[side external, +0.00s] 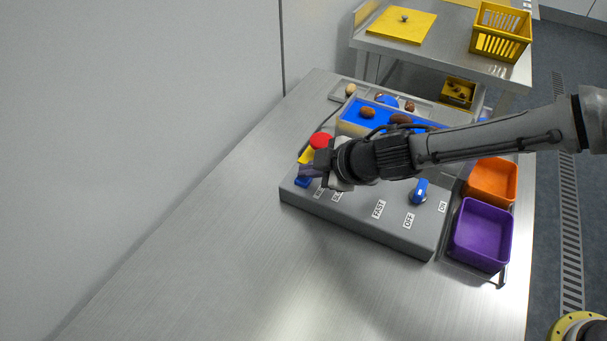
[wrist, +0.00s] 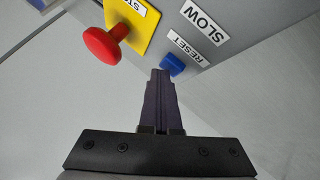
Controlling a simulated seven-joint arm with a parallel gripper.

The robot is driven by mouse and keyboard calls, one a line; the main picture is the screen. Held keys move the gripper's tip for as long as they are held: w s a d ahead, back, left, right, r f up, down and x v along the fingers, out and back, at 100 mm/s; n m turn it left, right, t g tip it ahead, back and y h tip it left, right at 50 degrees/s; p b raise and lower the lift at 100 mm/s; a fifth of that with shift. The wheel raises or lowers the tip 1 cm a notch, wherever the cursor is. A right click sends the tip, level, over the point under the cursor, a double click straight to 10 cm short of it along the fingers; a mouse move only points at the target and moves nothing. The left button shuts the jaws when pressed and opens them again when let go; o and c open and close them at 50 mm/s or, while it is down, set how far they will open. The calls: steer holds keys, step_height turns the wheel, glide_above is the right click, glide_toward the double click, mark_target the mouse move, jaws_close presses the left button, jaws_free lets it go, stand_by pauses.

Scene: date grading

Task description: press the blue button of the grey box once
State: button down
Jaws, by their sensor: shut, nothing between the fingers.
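The grey box (side external: 345,214) stands on the steel table. Its blue button (side external: 302,183) is at the box's left end, and in the wrist view the button (wrist: 172,64) sits beside the RESET label. My gripper (side external: 306,171) is shut and empty, with its fingers close together. In the wrist view my gripper's fingertips (wrist: 160,74) are right by the button's near side. I cannot tell whether they touch it or hover just above. My arm hides part of the box's top.
A red mushroom button (wrist: 103,43) on a yellow plate (wrist: 136,22) is close to my fingers. A blue knob (side external: 420,189) is at the box's right. Orange (side external: 491,183) and purple (side external: 482,235) bins stand beyond. A blue belt (side external: 380,116) with dates lies behind. The front table is clear.

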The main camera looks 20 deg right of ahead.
mark_target(309, 181)
steer(key=shift+r, duration=0.75)
steer(key=shift+r, duration=2.55)
